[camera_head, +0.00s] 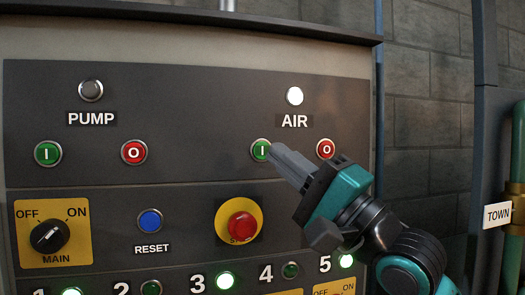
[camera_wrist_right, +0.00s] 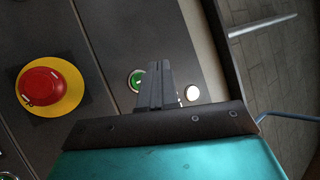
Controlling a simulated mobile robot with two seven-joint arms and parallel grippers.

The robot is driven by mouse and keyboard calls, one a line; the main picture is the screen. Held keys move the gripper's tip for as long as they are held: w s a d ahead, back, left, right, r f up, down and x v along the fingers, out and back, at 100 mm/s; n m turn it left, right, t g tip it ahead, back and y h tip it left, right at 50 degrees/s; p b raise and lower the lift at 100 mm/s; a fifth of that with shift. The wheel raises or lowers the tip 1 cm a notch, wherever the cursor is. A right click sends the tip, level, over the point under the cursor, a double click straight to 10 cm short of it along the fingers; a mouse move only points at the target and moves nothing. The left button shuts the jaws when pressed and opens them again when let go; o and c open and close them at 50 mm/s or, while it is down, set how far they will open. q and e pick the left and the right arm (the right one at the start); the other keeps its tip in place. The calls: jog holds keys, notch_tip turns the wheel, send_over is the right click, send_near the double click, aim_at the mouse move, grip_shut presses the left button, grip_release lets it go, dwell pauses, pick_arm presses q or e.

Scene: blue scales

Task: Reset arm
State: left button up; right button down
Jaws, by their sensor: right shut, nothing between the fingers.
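My right gripper (camera_head: 273,149) is shut and empty. Its fingertips are at the green "I" button (camera_head: 261,150) under the AIR label, overlapping its right edge; I cannot tell whether they touch it. In the right wrist view the shut fingers (camera_wrist_right: 158,66) point at the panel beside the green button (camera_wrist_right: 138,79). The AIR lamp (camera_head: 294,96) is lit white, and it also shows in the wrist view (camera_wrist_right: 192,93). My left gripper is not in view.
The panel also holds a red AIR "O" button (camera_head: 325,149), PUMP buttons (camera_head: 48,153), a dark PUMP lamp (camera_head: 91,90), a MAIN switch (camera_head: 49,236), a blue RESET button (camera_head: 150,221) and a protruding red stop button (camera_head: 242,226). Pipes (camera_head: 513,190) stand at the right.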

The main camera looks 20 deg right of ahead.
jog(key=shift+f, duration=0.1)
dwell(0.4)
notch_tip(320, 180, down, 33)
jog(key=s+d+n+g+h, duration=0.2)
jog(key=n+g+h, duration=0.2)
jog(key=g+h, duration=0.45)
jog(key=s+d+f+n+g+h, duration=0.2)
jog(key=s+f+n+g+h, duration=0.15)
jog(key=s+f, duration=0.6)
jog(key=s+d+f+n+g+h, duration=0.2)
jog(key=s+f+n+g, duration=0.2)
jog(key=s+f, duration=0.6)
jog(key=w+a+f+t+y, duration=0.1)
jog(key=w+a+f+t, duration=0.2)
jog(key=w+f+t, duration=0.4)
jog(key=shift+f+y, duration=0.35)
jog(key=shift+y, duration=0.05)
